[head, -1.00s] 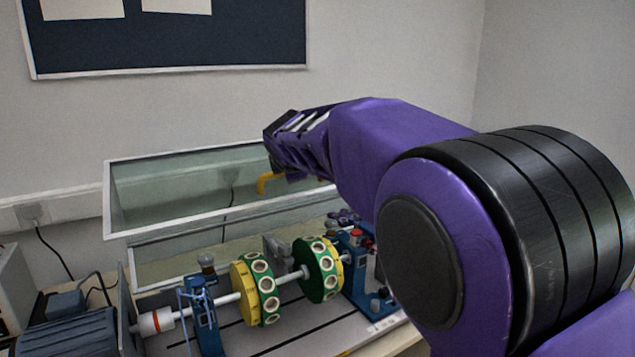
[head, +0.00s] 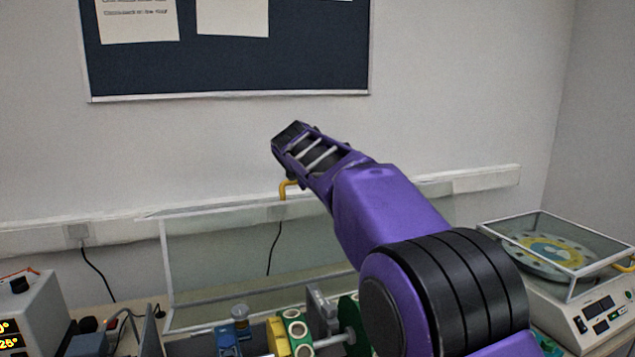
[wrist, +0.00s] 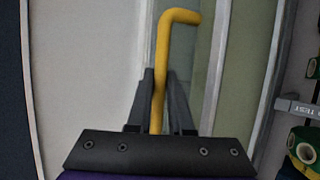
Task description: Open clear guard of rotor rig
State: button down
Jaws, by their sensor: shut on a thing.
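The clear guard (head: 215,255) has a white frame and stands raised, close to upright, behind the rotor rig in the head view. Its yellow handle (head: 285,190) is at the top edge, just below my gripper (head: 297,182). In the wrist view the bent yellow handle (wrist: 163,60) rises between the two dark fingers of my gripper (wrist: 161,100), which are shut on it. The rotor rig shows low in the head view, with a green and yellow disc (head: 279,338) and a blue bearing stand (head: 229,340). My arm hides much of the rig's right side.
A wall trunking (head: 480,181) and a dark notice board (head: 230,60) are behind the guard. A balance-like instrument (head: 580,310) with a clear cover stands at the right. A grey instrument box (head: 25,310) is at the left.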

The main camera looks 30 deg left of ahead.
jog(key=shift+w+a+f, duration=0.2)
jog(key=shift+w+a, duration=0.7)
jog(key=shift+a, duration=0.15)
jog(key=c, duration=0.8)
grip_release()
jog(key=shift+c, duration=0.2)
jog(key=b+v, duration=0.3)
jog(key=v, duration=1.4)
jog(key=shift+s, duration=0.2)
jog(key=shift+d, duration=0.15)
